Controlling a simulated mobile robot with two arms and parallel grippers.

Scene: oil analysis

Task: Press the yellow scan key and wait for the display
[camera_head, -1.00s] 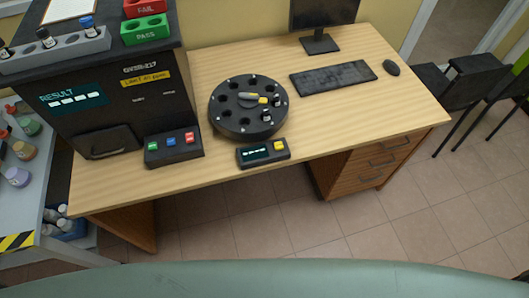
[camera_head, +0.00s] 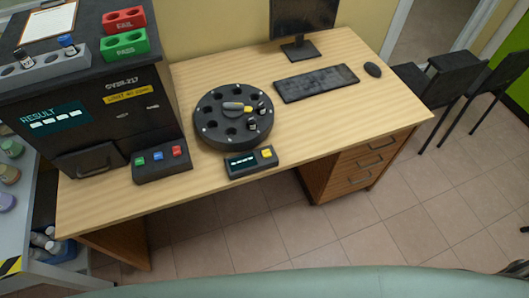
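The yellow scan key (camera_head: 267,153) is the square key on the right end of a small black scanner box (camera_head: 252,170) near the front edge of the wooden desk. The box's display (camera_head: 243,161) is dark, with a row of pale marks too small to read. A round black carousel (camera_head: 233,117) with several holes stands just behind the box. It holds small dark vials and has a grey-and-yellow handle on top. Neither of my grippers is in view.
A black analyser (camera_head: 100,115) with a RESULT display and a three-button panel (camera_head: 160,163) stands left of the carousel. A keyboard (camera_head: 316,83), mouse (camera_head: 373,69) and monitor (camera_head: 303,20) are behind. The desk's right front is clear. Chairs (camera_head: 440,85) stand at the right.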

